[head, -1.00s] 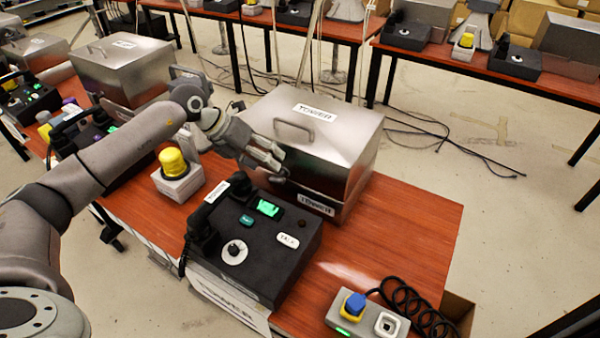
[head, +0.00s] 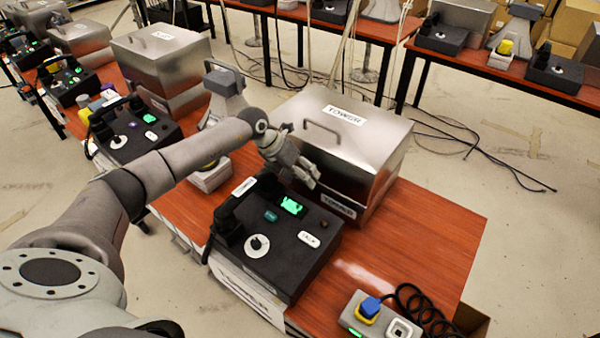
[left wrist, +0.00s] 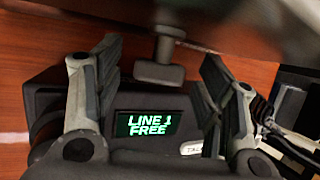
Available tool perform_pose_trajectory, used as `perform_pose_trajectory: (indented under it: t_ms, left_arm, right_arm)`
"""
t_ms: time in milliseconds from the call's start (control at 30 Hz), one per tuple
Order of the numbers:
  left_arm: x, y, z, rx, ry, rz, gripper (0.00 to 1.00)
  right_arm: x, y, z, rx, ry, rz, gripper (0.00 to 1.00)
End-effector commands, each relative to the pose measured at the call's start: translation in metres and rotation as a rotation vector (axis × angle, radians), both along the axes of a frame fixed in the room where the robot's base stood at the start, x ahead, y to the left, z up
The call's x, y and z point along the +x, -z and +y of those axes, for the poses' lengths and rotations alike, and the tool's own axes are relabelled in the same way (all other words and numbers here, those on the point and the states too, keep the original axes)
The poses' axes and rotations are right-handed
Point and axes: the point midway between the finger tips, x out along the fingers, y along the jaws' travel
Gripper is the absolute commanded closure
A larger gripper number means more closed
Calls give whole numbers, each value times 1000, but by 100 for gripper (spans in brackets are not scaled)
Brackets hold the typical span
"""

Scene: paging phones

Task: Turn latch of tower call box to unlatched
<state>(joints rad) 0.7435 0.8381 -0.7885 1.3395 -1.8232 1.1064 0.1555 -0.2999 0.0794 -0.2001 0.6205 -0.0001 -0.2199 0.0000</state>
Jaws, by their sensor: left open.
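The tower call box is a metal box (head: 365,146) with a lid handle and TOWER labels, standing behind a black phone console (head: 275,262) on the red-brown table. My left gripper (head: 305,178) is at the box's front left, above the console's back edge, and hides part of the front face. In the left wrist view its two fingers (left wrist: 162,105) are apart, with the console's green LINE 1 FREE screen (left wrist: 142,124) beyond. A dark T-shaped piece (left wrist: 158,72), possibly the latch, shows between them; contact cannot be told. My right gripper is not in view.
A handset (head: 232,218) sits at the console's left. Another metal box (head: 160,62) and console (head: 135,133) stand to the left. The table right of the tower box is clear.

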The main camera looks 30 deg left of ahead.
Motion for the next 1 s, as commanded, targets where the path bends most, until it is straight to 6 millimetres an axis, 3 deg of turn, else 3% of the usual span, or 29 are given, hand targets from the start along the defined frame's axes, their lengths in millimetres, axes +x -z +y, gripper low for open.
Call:
perform_pose_trajectory:
  t_ms: [267, 633, 1000]
  left_arm:
    - [0, 2, 0, 0, 0, 0, 36]
    - [0, 1, 0, 0, 0, 0, 81]
    - [-1, -1, -5, 181, 4, -24, 81]
  right_arm:
    - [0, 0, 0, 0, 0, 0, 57]
    - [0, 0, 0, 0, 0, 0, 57]
    - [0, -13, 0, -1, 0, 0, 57]
